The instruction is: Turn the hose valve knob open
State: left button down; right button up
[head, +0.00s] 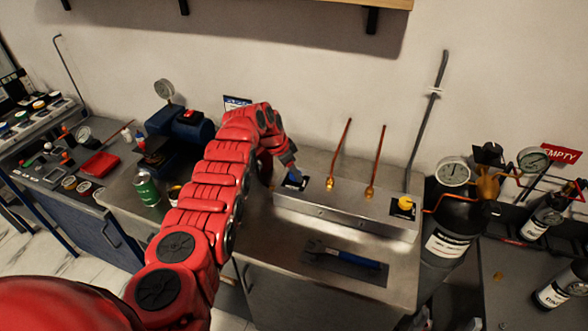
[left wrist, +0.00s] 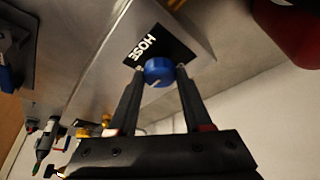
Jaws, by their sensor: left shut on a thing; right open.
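The hose valve knob is a blue round knob (left wrist: 158,71) with a light mark on its face, beside a black plate lettered HOSE (left wrist: 150,45). In the head view the blue knob (head: 295,176) shows at the left end of the metal box (head: 345,207), partly hidden by my gripper. My left gripper (head: 290,166) reaches down to it. In the left wrist view its two fingers (left wrist: 160,75) are on either side of the knob, shut on it. What look like my right gripper's fingertips (head: 448,322) show at the bottom edge, apart and empty.
A yellow knob (head: 405,203) is at the box's right end, with two copper tubes (head: 376,160) between. A blue-handled wrench (head: 345,257) lies in front.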

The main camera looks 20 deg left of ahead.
pick_arm(q)
jog(key=shift+s+d+r+n+t+y+p, duration=0.1)
jog(key=shift+r+n+t+y+p, duration=0.15)
jog(key=shift+n+p, duration=1.3)
jog(key=shift+d+n+t+y+p, duration=0.15)
jog(key=shift+n+y+p, duration=0.2)
jog(key=shift+p, duration=2.35)
jog(key=shift+f+n, duration=0.2)
jog(key=shift+n, duration=0.3)
jog(key=shift+n+y, duration=0.4)
jog(key=shift+f+n+t+y+b, duration=0.3)
jog(key=shift+n+b, duration=0.35)
jog(key=shift+n, duration=0.35)
jog(key=n+y+b, duration=0.1)
jog(key=n+b, duration=0.3)
jog(key=b, duration=0.2)
jog(key=n+y+b, duration=0.2)
jog(key=n+b, duration=0.2)
jog(key=b, duration=0.2)
jog(key=shift+d+g, duration=0.2)
jog(key=shift+g, duration=0.2)
jog(key=shift+r+n+g+y+b, duration=0.2)
jog(key=shift+n+g+y+b, duration=0.1)
jog(key=shift+n+b, duration=1)
